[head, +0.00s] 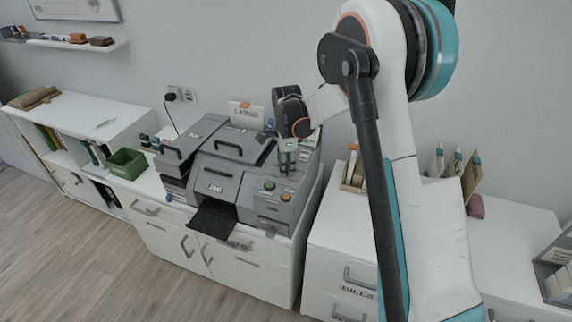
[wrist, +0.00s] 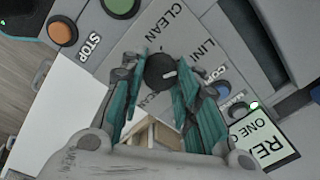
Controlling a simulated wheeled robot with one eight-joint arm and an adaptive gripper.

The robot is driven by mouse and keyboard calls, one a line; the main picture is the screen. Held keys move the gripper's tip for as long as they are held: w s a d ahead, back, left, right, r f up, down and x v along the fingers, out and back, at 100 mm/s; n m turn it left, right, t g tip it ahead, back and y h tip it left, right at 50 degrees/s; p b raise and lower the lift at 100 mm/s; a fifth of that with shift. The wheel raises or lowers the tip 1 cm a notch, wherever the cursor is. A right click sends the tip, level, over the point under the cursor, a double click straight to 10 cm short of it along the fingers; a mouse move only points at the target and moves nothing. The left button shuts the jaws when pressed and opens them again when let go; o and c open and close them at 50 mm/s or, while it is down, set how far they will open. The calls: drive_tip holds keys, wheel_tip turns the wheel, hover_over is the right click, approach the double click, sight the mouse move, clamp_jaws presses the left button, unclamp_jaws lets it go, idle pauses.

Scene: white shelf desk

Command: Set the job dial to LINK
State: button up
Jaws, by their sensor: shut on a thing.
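The job dial (wrist: 158,71) is a round black knob with a white pointer mark on the grey panel of the machine (head: 218,185). In the wrist view its mark faces right and slightly down. The CLEAN label (wrist: 170,20) is above the dial and the LINK label (wrist: 207,48) is to its upper right. Another label below is partly hidden by the fingers. My gripper (wrist: 163,76) has its teal fingers on both sides of the dial, shut on it. In the head view my gripper (head: 287,155) is over the machine's right-hand panel and hides the dial.
A green box (head: 127,162) stands left of the machine. A wooden holder (head: 354,170) stands to its right.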

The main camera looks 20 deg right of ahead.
drive_tip(key=o, duration=1.1)
drive_tip(key=shift+c, duration=0.2)
drive_tip(key=shift+r, duration=0.1)
wheel_tip(320, 180, up, 12)
drive_tip(key=shift+s, duration=0.25)
